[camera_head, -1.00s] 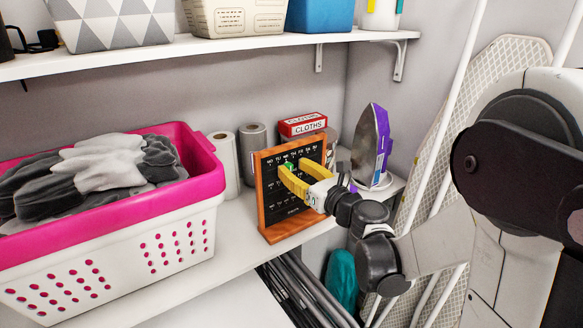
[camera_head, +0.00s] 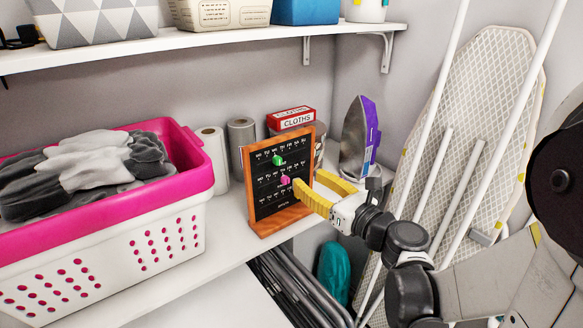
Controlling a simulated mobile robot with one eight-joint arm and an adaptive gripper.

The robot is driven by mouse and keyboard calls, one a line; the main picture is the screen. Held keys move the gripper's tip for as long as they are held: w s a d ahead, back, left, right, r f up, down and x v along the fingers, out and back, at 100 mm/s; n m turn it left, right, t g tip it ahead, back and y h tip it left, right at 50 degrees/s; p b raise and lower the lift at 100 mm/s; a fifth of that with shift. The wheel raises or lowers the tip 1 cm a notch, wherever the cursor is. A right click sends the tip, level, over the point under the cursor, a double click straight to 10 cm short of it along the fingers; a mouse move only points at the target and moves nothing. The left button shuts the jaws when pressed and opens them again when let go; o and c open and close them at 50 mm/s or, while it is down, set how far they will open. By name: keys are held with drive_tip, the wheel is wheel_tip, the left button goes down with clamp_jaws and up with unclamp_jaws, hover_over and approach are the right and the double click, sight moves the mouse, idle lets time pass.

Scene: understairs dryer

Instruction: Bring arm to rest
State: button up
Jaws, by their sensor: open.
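My gripper (camera_head: 305,197) has yellow fingers and is in front of the lower right part of a wooden-framed black calendar board (camera_head: 268,207). The jaws look open with nothing between them; I cannot tell whether a fingertip touches the board. The board stands upright on the white shelf and carries a green marker (camera_head: 278,161) and a pink marker (camera_head: 284,181). My arm reaches in from the right, its dark joints and grey links in front of the ironing board.
A pink-rimmed laundry basket (camera_head: 150,235) stands left of the board. Paper rolls (camera_head: 213,155), a red CLOTHS box (camera_head: 291,118) and an upright iron (camera_head: 358,140) stand behind it. An ironing board (camera_head: 470,130) leans at right. An upper shelf (camera_head: 200,45) holds baskets.

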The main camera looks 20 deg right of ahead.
drive_tip(key=s+d+r+m+h, duration=0.1)
drive_tip(key=d+r+m+h, duration=0.3)
drive_tip(key=m, duration=0.8)
drive_tip(key=s+d+r+m+h, duration=0.1)
drive_tip(key=d+r+m+h, duration=0.35)
drive_tip(key=m, duration=0.75)
drive_tip(key=s+a+f+m+g+y, duration=0.2)
drive_tip(key=s+a+f+m+g, duration=0.8)
drive_tip(key=s+a+f+m, duration=0.3)
drive_tip(key=s+f+m, duration=0.2)
drive_tip(key=s+f, duration=0.1)
drive_tip(key=shift+s+f+m+y, duration=0.15)
drive_tip(key=shift+s+m+y, duration=0.1)
drive_tip(key=shift+m+y, duration=0.15)
